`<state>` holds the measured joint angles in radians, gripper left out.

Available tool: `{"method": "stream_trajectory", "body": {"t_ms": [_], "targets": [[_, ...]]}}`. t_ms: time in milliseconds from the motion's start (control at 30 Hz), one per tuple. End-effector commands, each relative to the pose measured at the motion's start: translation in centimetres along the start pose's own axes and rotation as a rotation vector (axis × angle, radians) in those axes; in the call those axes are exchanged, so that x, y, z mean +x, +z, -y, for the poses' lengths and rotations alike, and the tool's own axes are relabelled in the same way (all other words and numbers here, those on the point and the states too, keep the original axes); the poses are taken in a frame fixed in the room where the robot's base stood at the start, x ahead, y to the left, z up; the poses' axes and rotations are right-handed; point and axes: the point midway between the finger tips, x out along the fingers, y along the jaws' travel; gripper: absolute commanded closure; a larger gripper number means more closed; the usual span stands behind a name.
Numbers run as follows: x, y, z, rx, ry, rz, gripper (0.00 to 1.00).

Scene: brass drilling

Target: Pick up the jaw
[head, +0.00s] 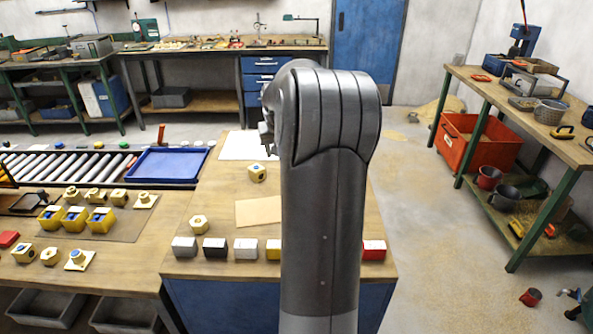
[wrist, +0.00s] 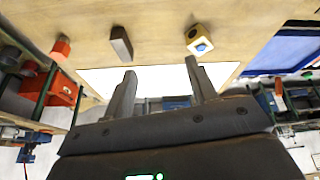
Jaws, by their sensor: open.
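A dark grey-brown block (wrist: 121,44), which may be the jaw, stands on the wooden worktop in the wrist view. I cannot be sure it is the jaw; in the head view my arm hides that area. My gripper (wrist: 160,67) is open and empty, its two fingers apart over the white sheet (wrist: 160,78). The block is beyond the left fingertip, apart from it. A yellow piece with a blue centre (wrist: 198,40) sits beyond the right fingertip; a yellow piece also shows left of my arm in the head view (head: 256,173).
A row of blocks, including grey (head: 184,247), black (head: 215,248) and red (head: 373,250), lines the worktop's front edge. A blue tray (head: 168,162) and roller conveyor (head: 70,167) lie left. A red bin (head: 470,143) stands under the right bench. Floor right of the worktop is mostly clear.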

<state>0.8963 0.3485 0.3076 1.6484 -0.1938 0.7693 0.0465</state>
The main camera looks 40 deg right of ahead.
Motion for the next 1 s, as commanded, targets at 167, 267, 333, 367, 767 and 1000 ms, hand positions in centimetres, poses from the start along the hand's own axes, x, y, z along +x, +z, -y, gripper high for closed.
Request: {"method": "stream_trajectory", "body": {"t_ms": [167, 267, 333, 367, 767, 1000], "targets": [[5.0, -1.7, -6.2, 0.092, -0.003, 0.007, 0.47], [6.4, -2.0, -8.3, 0.121, -0.003, 0.006, 0.47], [7.0, -2.1, -9.1, 0.133, -0.004, 0.006, 0.47], [7.3, -2.2, -9.3, 0.136, -0.004, 0.006, 0.47], [12.5, -2.2, -9.5, 0.139, -0.004, 0.005, 0.47], [14.7, -2.3, -9.7, 0.139, -0.005, 0.007, 0.47]]}}
